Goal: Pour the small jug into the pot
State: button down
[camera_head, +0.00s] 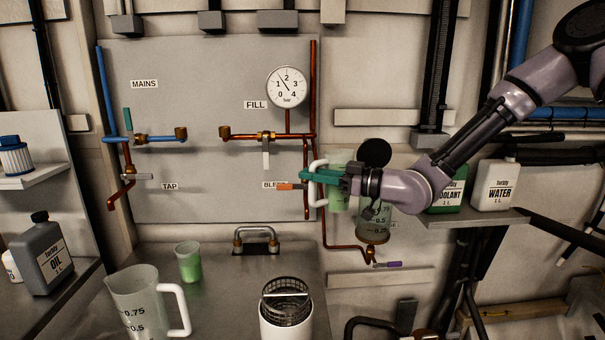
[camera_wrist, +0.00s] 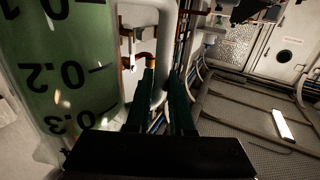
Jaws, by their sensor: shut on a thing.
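My gripper (camera_head: 310,175) has teal fingers and is shut on the white handle of the small jug (camera_head: 337,198), a clear jug with a green tint. The jug hangs in the air, looks about upright, and is partly hidden by my gripper. In the wrist view the small jug (camera_wrist: 62,75) shows its marks and green contents on the left, with the handle between my fingers (camera_wrist: 163,85). A clear marked pot (camera_head: 373,228) is on the wall just right of the jug, its round black lid (camera_head: 375,153) raised. My wrist hides part of its top.
On the bench stand a large clear jug (camera_head: 140,302), a small green-tinted cup (camera_head: 188,262) and a white container (camera_head: 285,325) with a wire strainer. Copper pipes (camera_head: 312,90) and valves run close behind my gripper. Coolant (camera_head: 448,196) and water (camera_head: 495,190) bottles stand on a shelf at right.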

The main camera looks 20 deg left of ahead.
jog(key=shift+w+d+r+m+y, duration=0.2)
jog(key=shift+w+d+m+y, duration=0.1)
jog(key=shift+m, duration=0.2)
jog(key=w+d+m, duration=0.1)
jog(key=w+d+m+y, duration=0.1)
jog(key=w+f+m+t+y, duration=0.1)
jog(key=w+m, duration=0.1)
jog(key=shift+w+d, duration=0.1)
jog(key=shift+d, duration=0.3)
dwell(0.5)
jog(key=shift+w+d+f+m+t+y, duration=0.25)
jog(key=shift+w+f+m+t, duration=0.1)
jog(key=shift+m, duration=0.3)
jog(key=shift+w+d+f+m+t+y, duration=0.2)
jog(key=shift+f+m+t+y, duration=0.1)
jog(key=shift+m, duration=0.35)
